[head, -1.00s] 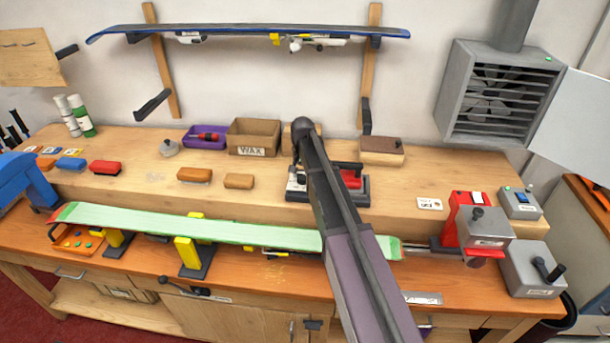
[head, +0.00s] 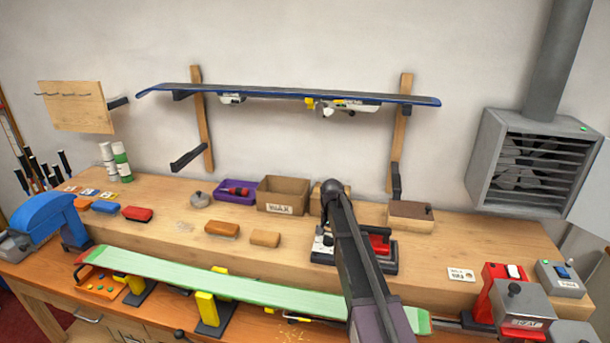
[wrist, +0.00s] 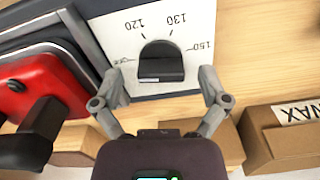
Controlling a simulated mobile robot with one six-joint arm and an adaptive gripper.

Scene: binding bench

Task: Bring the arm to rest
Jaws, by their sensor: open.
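My arm (head: 360,260) reaches from the bottom of the head view over the bench, its far end above the waxing iron (head: 380,245). The gripper itself is hidden behind the arm there. In the wrist view my gripper (wrist: 160,85) is open, with its two fingers spread on either side of a black knob (wrist: 162,62). The knob sits on a white dial plate (wrist: 190,25) marked 120, 130 and 150. Nothing is held. I cannot tell whether the fingers touch the plate. The iron's red body (wrist: 45,80) lies to the left.
A cardboard wax box (head: 283,196), a purple tray (head: 236,190) and a brown-topped block (head: 411,215) stand near the arm's end. A green ski (head: 220,283) lies along the front in yellow supports.

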